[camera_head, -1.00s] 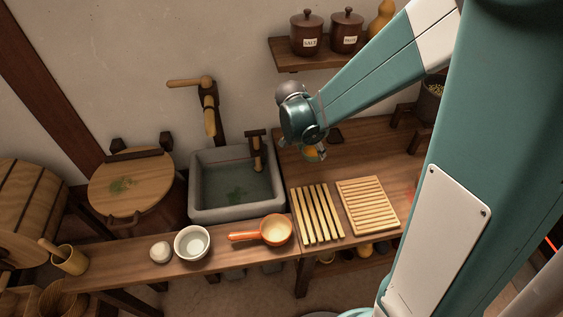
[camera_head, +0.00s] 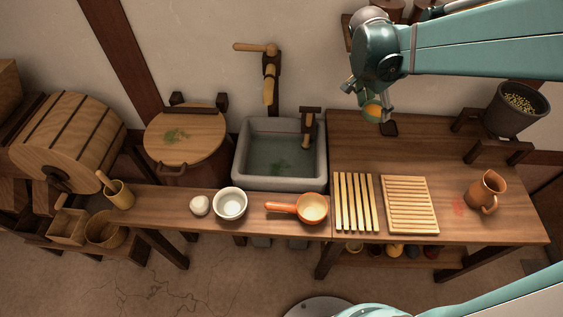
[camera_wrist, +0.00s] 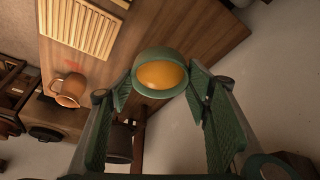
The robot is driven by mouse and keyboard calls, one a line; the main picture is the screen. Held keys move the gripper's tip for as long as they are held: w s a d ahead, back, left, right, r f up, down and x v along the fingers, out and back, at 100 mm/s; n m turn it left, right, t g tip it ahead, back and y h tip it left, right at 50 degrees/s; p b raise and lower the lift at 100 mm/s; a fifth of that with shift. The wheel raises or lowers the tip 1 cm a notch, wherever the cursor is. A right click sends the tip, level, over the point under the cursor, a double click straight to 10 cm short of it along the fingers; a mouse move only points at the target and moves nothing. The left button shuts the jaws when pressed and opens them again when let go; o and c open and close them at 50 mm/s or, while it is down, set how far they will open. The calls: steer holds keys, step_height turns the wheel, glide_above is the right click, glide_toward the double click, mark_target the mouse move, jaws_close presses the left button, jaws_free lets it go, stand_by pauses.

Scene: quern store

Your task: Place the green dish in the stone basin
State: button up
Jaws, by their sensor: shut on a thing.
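My gripper (camera_head: 374,106) is shut on the green dish (camera_wrist: 161,76), a small round bowl with a green rim and an orange-yellow inside. In the wrist view the dish sits between both fingertips; in the head view it shows as a small orange patch (camera_head: 372,111). They are above the back of the wooden counter, to the right of the stone basin. The grey stone basin (camera_head: 279,184) is left of centre in the head view. It holds dark water with a green patch in it. The basin does not show in the wrist view.
A wooden tap (camera_head: 308,126) rises at the basin's right rim, and a wooden pump spout (camera_head: 270,75) stands behind it. A white bowl (camera_head: 230,205) and an orange pan (camera_head: 311,209) stand in front. Slatted racks (camera_head: 410,205) and a clay jug (camera_head: 486,192) lie right. The back counter has free room.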

mark_target(373, 112)
step_height(373, 112, up, 5)
steer(key=shift+r, duration=0.1)
steer(key=s+a+m+p, duration=0.1)
steer(key=s+a, duration=0.2)
steer(key=a, duration=1.2)
steer(key=s+a+p, duration=0.1)
steer(key=s+a, duration=0.3)
steer(key=a, duration=1)
steer(key=s+a+m+p, duration=0.1)
steer(key=s+a+p, duration=0.15)
steer(key=a, duration=1.25)
steer(key=shift+g, duration=0.4)
steer(key=f, duration=1.2)
steer(key=f+b, duration=0.1)
steer(key=f, duration=0.5)
steer(key=shift+s+a+f, duration=0.1)
steer(key=shift+s+f, duration=0.15)
steer(key=shift+s, duration=0.05)
